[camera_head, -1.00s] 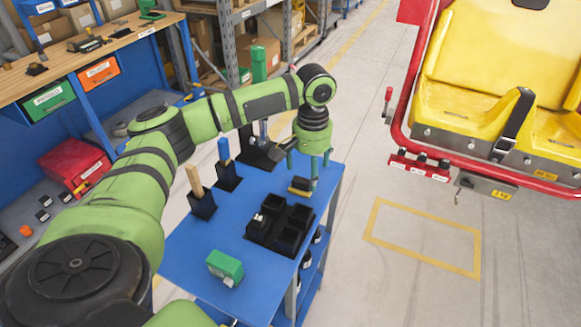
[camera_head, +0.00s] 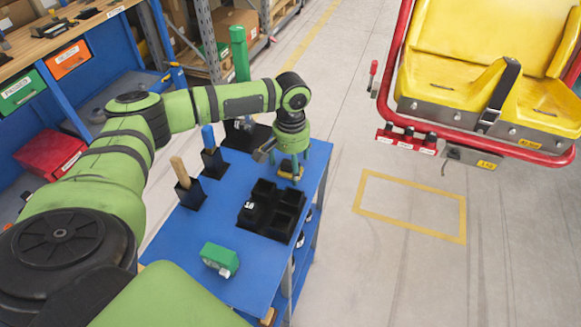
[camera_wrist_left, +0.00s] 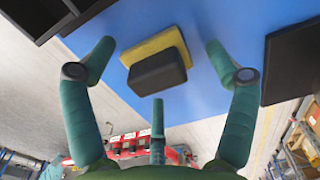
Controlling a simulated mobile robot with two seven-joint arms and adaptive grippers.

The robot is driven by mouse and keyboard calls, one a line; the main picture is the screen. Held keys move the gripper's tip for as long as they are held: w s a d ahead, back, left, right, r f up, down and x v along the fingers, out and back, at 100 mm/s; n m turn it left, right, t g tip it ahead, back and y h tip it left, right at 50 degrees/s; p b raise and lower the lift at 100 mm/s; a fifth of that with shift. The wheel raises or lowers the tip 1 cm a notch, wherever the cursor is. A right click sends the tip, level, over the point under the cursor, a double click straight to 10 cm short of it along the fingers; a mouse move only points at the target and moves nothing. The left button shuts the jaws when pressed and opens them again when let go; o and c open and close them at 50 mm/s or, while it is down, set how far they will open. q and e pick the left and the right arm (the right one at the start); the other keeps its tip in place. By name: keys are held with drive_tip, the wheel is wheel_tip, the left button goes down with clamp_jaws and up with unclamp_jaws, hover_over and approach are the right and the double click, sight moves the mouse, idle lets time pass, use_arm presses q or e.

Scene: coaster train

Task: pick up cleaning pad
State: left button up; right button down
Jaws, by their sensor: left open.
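The cleaning pad (camera_head: 287,174) lies on the blue cart top near its far right edge. In the left wrist view the pad (camera_wrist_left: 158,72) is a dark block on a yellow layer, between my fingers. My left gripper (camera_head: 290,160) is pointing down just above the pad, and it partly hides the pad in the head view. Its green fingers (camera_wrist_left: 158,62) are spread open around the pad, with a gap on each side. My right gripper is not in view.
A black compartment tray (camera_head: 272,210) sits close to the pad. Black holders with a wooden handle (camera_head: 180,172) and a blue handle (camera_head: 208,137) stand left, and a green box (camera_head: 220,260) lies in front. A yellow ride seat (camera_head: 470,75) is at the right.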

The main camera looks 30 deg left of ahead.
use_arm(q)
drive_tip(key=shift+c, duration=1.3)
drive_tip(key=c, duration=1.1)
drive_tip(key=shift+r, duration=0.1)
drive_tip(key=shift+c, duration=0.2)
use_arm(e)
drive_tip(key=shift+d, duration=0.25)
